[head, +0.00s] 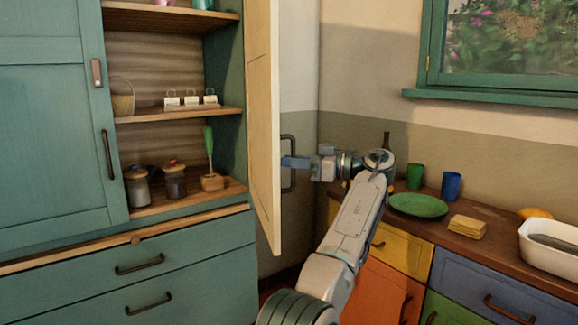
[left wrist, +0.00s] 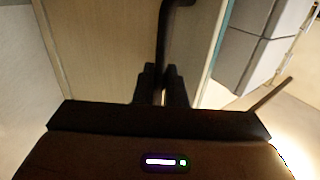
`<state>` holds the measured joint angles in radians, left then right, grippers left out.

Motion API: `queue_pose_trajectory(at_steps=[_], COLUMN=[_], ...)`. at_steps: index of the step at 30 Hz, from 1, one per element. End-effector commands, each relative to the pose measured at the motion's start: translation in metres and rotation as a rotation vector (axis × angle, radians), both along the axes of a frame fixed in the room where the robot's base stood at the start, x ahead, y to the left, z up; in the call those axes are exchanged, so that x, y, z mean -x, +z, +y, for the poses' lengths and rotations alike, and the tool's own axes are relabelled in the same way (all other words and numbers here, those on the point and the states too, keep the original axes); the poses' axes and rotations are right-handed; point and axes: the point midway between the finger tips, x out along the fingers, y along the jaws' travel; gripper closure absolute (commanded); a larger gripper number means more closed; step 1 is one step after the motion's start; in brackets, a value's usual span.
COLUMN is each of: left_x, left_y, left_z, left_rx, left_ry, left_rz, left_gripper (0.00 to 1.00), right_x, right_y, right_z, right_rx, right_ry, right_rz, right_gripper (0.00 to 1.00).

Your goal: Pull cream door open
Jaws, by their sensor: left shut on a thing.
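The cream door (head: 262,110) stands swung well open at the right side of the teal cabinet, seen nearly edge-on in the head view. Its dark bar handle (head: 292,182) is on the face turned right. My left gripper (head: 288,162) is shut on the handle at about its middle. In the left wrist view, the dark fingers (left wrist: 161,88) close around the handle (left wrist: 172,28), with the cream door (left wrist: 95,45) behind. My right gripper is in neither view.
A closed teal door (head: 45,130) is at left, drawers (head: 160,270) below. A counter at right holds a green plate (head: 418,205), cups and a white basin (head: 548,250).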

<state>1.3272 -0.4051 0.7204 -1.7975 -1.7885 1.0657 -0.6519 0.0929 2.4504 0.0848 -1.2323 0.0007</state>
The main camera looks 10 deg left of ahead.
Motion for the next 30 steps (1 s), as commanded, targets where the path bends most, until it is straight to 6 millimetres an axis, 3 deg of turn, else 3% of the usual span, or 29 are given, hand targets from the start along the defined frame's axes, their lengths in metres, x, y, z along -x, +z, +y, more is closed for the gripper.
queue_pose_trajectory(at_steps=[11, 12, 15, 25, 30], left_x=[-0.001, -0.001, -0.001, -0.001, -0.001], left_y=[0.000, 0.000, 0.000, 0.005, 0.030], left_z=[0.000, 0.000, 0.000, 0.000, 0.000], left_rx=[0.000, 0.000, 0.000, -0.001, -0.001], left_ry=[-0.001, -0.002, -0.001, -0.001, 0.000], left_rz=[0.000, 0.000, 0.000, -0.001, -0.004], left_gripper=[1.00, 0.87, 0.72, 0.72, 0.72], right_x=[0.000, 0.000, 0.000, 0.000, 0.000], right_y=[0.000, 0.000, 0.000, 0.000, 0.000], right_z=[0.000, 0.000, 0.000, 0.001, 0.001], right_rx=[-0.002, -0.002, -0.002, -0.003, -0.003], right_ry=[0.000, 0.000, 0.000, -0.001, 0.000], right_rz=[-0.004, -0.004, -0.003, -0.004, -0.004], right_gripper=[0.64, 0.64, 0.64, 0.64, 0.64])
